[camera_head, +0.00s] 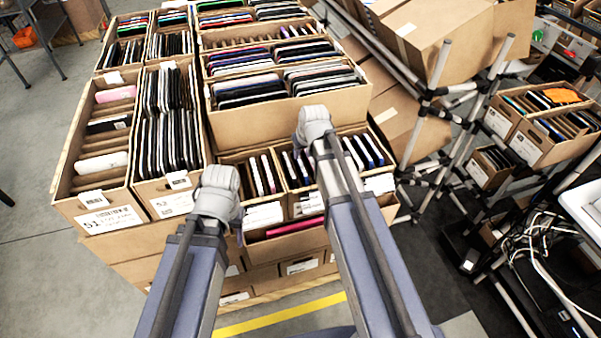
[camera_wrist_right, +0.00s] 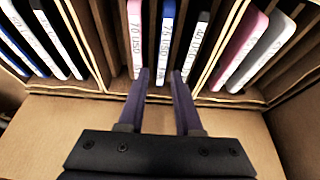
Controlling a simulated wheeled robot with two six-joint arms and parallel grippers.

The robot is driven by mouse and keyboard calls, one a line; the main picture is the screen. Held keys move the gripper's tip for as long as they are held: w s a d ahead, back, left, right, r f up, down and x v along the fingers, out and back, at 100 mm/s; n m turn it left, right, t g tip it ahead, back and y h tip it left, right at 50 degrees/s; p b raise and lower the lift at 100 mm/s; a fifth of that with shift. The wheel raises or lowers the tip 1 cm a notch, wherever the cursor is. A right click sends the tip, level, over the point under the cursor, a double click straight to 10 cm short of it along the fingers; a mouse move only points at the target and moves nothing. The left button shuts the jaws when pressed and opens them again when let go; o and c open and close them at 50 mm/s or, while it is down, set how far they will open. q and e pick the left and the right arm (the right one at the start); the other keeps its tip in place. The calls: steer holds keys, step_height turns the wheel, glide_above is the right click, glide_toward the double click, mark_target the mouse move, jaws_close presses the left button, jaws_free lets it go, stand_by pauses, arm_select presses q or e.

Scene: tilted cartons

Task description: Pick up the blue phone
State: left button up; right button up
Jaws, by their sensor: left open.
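The blue phone (camera_wrist_right: 166,35) stands on edge in a narrow carton slot in the right wrist view, its labelled edge facing the camera. My right gripper (camera_wrist_right: 161,76) is open there, with one purple finger on each side of the blue phone's near end and gaps visible. A pink phone (camera_wrist_right: 135,35) stands to its left and a dark phone (camera_wrist_right: 197,42) to its right. In the head view my right arm and gripper (camera_head: 315,125) cover part of the front cartons, and I cannot pick out the blue phone. My left gripper (camera_head: 218,195) is in front of the left cartons, its fingertips mostly hidden.
Tilted cartons (camera_head: 290,105) of upright phones fill the middle, with cardboard dividers close around them. A carton with sparse contents (camera_head: 88,205) stands at the left. A pipe rack with boxes (camera_head: 440,75) stands at the right.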

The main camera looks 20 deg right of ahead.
mark_target(301, 163)
steer(key=f+b, duration=0.5)
steer(key=shift+w+a, duration=0.2)
steer(key=shift+w, duration=0.05)
steer(key=shift+w+f, duration=0.15)
jaws_close()
